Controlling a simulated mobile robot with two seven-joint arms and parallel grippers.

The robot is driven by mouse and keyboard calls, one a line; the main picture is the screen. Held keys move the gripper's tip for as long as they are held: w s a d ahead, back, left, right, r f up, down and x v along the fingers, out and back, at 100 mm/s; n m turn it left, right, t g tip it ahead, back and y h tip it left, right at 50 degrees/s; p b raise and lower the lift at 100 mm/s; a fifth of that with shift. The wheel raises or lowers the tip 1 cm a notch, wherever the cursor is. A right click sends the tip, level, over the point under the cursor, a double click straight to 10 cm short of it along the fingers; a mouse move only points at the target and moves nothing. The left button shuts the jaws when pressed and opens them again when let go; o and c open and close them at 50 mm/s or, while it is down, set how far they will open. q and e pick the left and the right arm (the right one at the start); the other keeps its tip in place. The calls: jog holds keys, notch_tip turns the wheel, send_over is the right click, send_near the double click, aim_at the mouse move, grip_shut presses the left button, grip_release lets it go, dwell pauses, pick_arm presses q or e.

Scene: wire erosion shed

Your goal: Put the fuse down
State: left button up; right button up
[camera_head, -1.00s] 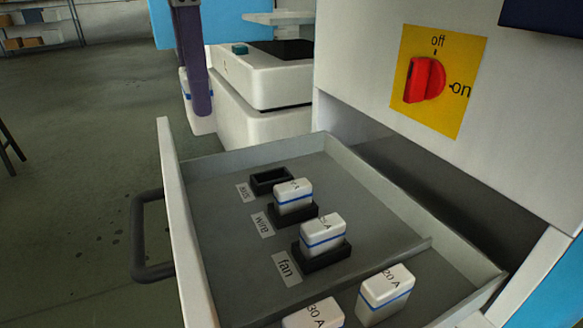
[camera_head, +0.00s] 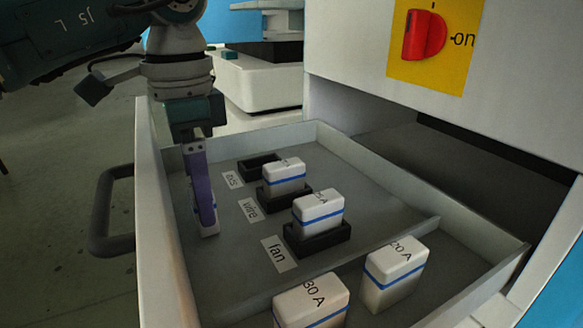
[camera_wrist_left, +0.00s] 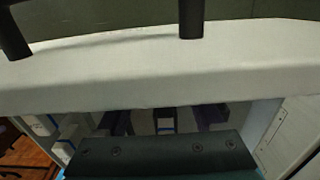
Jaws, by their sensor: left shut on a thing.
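My left gripper (camera_head: 207,212) has purple fingers and is inside the open drawer, near its front wall. In the left wrist view the held fuse (camera_wrist_left: 165,124) shows small between the fingers. A black socket (camera_head: 259,165) at the back is empty. The wire socket (camera_head: 287,198) and fan socket (camera_head: 317,243) each hold a white fuse. My right gripper is not in view.
Loose fuses marked 30 A (camera_head: 311,303) and 20 A (camera_head: 392,270) stand in the drawer's near compartment, behind a low divider (camera_head: 390,242). The drawer handle (camera_head: 102,215) is outside at left. A red switch (camera_head: 424,36) is on the cabinet. Drawer floor right of the sockets is bare.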

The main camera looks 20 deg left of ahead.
pick_arm(q)
jog(key=shift+r, duration=0.1)
jog(key=shift+w, duration=0.1)
jog(key=o, duration=1.4)
notch_tip(320, 180, up, 12)
jog(key=p, duration=0.4)
